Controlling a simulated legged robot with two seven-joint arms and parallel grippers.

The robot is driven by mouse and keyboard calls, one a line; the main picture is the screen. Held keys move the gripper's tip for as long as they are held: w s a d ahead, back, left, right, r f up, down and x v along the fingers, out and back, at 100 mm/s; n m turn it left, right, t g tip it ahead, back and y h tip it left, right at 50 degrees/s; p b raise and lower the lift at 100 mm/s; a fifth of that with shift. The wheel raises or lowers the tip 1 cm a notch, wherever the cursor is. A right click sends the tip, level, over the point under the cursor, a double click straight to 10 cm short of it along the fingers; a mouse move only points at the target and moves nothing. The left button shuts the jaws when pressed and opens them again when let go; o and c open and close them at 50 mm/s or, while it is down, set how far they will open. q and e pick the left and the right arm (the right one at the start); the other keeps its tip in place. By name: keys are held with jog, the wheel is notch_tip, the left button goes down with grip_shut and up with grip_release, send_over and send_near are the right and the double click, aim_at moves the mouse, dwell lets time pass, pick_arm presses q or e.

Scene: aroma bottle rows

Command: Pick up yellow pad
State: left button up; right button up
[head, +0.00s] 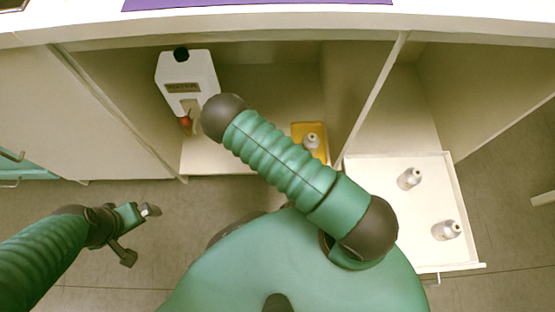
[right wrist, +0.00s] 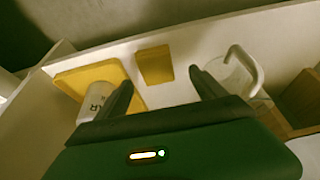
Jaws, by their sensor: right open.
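A flat yellow pad (head: 299,130) lies in the middle cabinet compartment in the head view, with a small grey-white bottle (head: 312,141) on it and my arm close in front. In the right wrist view, a wide yellow pad (right wrist: 78,77) is at the left with a white lettered bottle (right wrist: 92,103) by its front. A smaller yellow piece (right wrist: 155,65) sits near the middle. My right gripper (right wrist: 163,90) is open and empty, its fingers pointing towards the smaller piece. My left gripper (head: 142,233) is open and empty over the floor, away from the cabinet.
A pulled-out white drawer (head: 405,235) at right holds two bottles (head: 410,179). A clear handled vessel (right wrist: 240,72) and a brown box (right wrist: 300,100) are right of my right gripper.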

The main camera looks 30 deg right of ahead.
jog(key=x, duration=0.1)
jog(key=b+x, duration=0.2)
jog(key=x, duration=0.1)
jog(key=shift+s+d+f, duration=0.1)
jog(key=shift+s+d, duration=0.1)
jog(key=shift+s, duration=0.15)
jog(key=shift+w+d+f+b, duration=0.1)
jog(key=shift+w+f+b, duration=0.15)
jog(key=shift+b, duration=0.2)
pick_arm(q)
jog(key=x, duration=0.3)
jog(key=shift+s+f, duration=0.35)
jog(key=shift+f, duration=0.05)
pick_arm(e)
jog(key=shift+r, duration=0.1)
jog(key=shift+c, duration=0.3)
jog(key=c, duration=1.4)
